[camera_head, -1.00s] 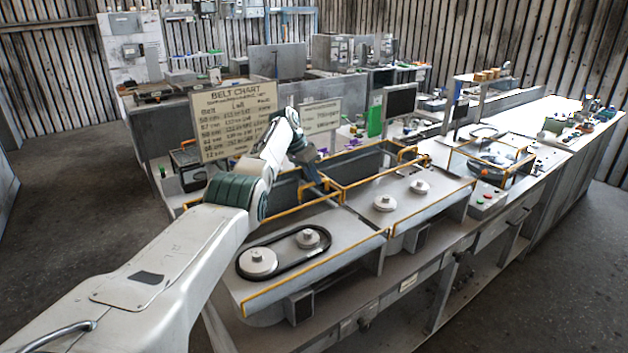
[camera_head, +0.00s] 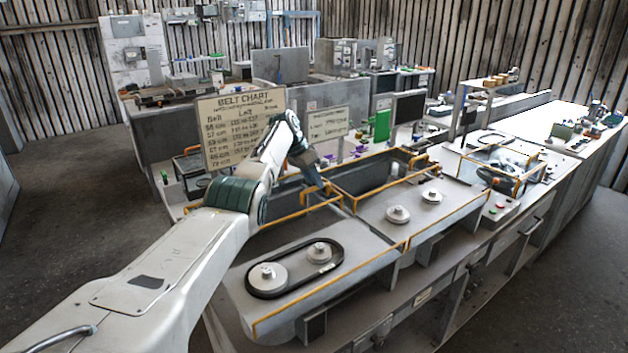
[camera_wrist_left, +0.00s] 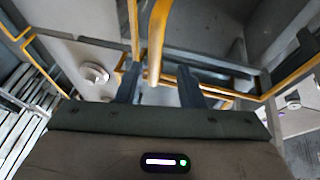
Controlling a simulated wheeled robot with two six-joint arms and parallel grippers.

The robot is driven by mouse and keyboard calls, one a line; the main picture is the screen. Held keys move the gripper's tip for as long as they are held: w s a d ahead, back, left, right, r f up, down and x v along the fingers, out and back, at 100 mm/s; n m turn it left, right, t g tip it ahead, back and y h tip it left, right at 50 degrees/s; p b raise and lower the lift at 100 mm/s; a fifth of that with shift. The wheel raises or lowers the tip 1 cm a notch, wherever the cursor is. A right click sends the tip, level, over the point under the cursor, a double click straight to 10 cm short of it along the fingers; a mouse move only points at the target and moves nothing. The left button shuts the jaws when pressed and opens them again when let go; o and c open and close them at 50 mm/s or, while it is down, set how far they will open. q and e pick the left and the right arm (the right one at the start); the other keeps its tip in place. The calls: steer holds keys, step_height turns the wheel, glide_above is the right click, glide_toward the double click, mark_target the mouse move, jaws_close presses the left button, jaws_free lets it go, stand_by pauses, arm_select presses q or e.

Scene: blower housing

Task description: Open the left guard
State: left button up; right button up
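The left guard (camera_head: 285,192) is a grey, yellow-edged box behind the left pulley deck, partly hidden by my left arm. Its lid appears raised, with the black belt (camera_head: 335,262) and two pulleys exposed in front. My left gripper (camera_head: 324,190) is at the guard's right end, beside a yellow bar. In the left wrist view, my two dark fingers (camera_wrist_left: 159,88) are apart, with a yellow handle bar (camera_wrist_left: 157,50) between and just beyond them. I cannot tell whether they touch it. My right gripper is not in view.
A second yellow-edged guard (camera_head: 375,176) stands to the right, behind two bare pulleys (camera_head: 398,214). A belt chart sign (camera_head: 240,125) stands behind my left arm. A panel with red and green buttons (camera_head: 493,211) is further right. Floor is clear at left.

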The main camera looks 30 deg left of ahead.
arm_select(q)
steer(key=shift+r, duration=0.15)
steer(key=b+v, duration=0.3)
steer(key=v, duration=0.7)
steer(key=shift+a+r+b, duration=0.15)
steer(key=shift+a+b, duration=0.05)
steer(key=shift+b, duration=0.15)
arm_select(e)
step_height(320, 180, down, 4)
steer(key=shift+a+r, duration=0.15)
arm_select(q)
steer(key=shift+s, duration=0.15)
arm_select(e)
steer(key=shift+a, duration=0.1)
